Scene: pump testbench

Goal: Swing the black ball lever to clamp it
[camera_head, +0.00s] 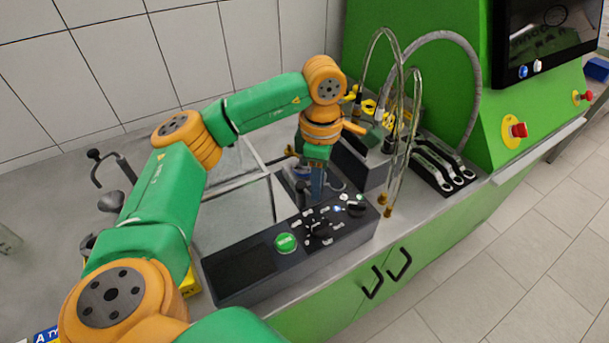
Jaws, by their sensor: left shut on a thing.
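My left arm reaches in from the left, and my left gripper (317,190) points down just behind the control box. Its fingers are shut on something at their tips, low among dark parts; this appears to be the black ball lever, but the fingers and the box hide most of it. A slim dark upright part (300,194) shows close to the left of the fingers. Whether the lever is swung over or not cannot be told. My right gripper is not in view.
The dark control box (240,275) with a green button (286,243) and black knobs stands in front of the gripper. A green cabinet (410,45) stands behind. A black-knobbed handle (110,160) stands far left.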

